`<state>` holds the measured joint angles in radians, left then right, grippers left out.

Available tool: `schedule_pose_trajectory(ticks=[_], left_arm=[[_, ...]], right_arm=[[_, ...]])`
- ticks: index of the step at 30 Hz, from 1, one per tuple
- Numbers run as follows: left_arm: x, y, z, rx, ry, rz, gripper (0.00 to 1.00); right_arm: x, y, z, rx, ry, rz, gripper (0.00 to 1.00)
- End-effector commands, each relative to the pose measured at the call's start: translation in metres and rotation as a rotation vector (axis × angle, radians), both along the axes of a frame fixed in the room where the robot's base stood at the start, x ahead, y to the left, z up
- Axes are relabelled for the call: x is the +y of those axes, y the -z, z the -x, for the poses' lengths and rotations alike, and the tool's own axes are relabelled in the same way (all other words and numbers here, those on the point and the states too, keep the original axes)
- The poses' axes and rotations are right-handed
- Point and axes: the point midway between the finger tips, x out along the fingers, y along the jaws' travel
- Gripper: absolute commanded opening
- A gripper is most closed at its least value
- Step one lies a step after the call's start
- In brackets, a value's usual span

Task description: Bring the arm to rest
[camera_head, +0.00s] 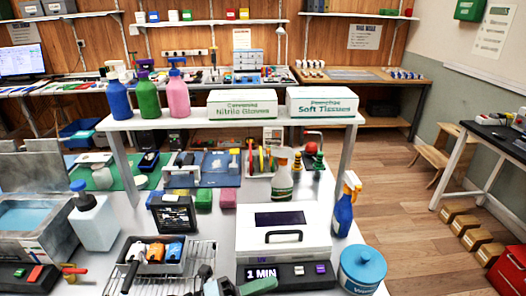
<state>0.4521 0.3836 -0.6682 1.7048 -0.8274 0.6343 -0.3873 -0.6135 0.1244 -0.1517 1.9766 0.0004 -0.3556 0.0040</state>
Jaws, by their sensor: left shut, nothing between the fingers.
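My left gripper (208,284) shows only in part at the bottom edge, right of the wire rack and left of the white box-shaped device. It looks shut and empty, and most of it is cut off by the frame. A green block (258,286) lies close to its right. My right gripper is not in view.
A white device with a "1 MIN" display (290,235) and a blue-lidded tub (362,266) stand at the front right. A wire rack (190,258) and a soap pump bottle (92,222) stand left. A raised white shelf (180,121) carries bottles and boxes.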

Motion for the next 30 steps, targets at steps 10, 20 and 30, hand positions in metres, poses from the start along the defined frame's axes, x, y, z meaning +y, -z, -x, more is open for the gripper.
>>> schedule_pose_trajectory(ticks=[10, 20, 30], left_arm=[[0.074, 0.08, 0.016, 0.769, -0.455, 0.401, 0.0], [0.162, 0.204, 0.12, 1.493, -0.906, 0.706, 0.0], [0.202, 0.259, 0.224, 1.88, -1.18, 0.863, 0.0]], right_arm=[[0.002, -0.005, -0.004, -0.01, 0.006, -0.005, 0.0], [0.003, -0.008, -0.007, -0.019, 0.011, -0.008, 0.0], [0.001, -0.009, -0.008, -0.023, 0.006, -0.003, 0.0]])
